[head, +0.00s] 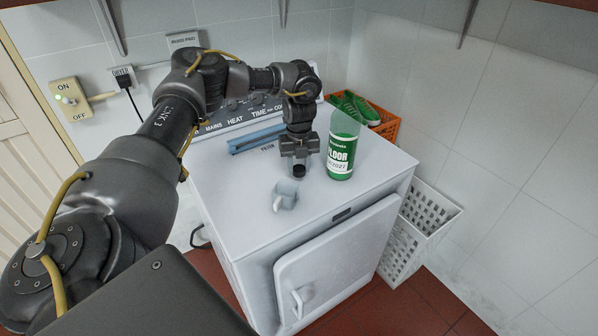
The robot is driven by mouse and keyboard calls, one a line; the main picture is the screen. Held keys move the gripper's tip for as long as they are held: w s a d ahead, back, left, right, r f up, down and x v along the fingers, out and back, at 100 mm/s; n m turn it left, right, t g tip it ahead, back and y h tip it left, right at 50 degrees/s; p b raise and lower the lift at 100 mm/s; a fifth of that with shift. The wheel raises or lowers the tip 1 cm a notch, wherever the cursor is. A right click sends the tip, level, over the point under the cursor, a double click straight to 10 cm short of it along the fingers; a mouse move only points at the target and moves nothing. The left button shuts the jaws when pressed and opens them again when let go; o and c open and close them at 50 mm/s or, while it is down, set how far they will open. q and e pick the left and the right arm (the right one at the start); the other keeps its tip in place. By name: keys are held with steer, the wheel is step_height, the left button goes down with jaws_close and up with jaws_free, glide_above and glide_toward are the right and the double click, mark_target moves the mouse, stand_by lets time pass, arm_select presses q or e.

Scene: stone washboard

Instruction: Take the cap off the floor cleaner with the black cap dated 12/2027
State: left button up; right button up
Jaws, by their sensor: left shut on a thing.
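The floor cleaner (341,160) is a clear bottle with green liquid, upright on top of the white machine. Its label reads "FLOOR" and a date ending in 2027; the full date is too small to be sure of. I see no cap on the bottle's top. My left gripper (298,168) points down just left of the bottle, apart from it. It is shut on a small black cap (299,171), held above the machine top. My right gripper is not in view.
Behind are a blue tray-like part (257,138) and an orange crate (388,128) with green shoes. A white basket (432,212) stands at the right.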

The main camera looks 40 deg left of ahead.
mark_target(299, 168)
arm_select(q)
step_height(299, 168, down, 3)
steer(key=shift+f, duration=0.1)
stand_by(0.3)
steer(key=o, duration=1.1)
step_height(299, 168, up, 11)
steer(key=shift+d+r+b, duration=0.1)
steer(key=shift+b, duration=0.45)
steer(key=shift+r, duration=0.6)
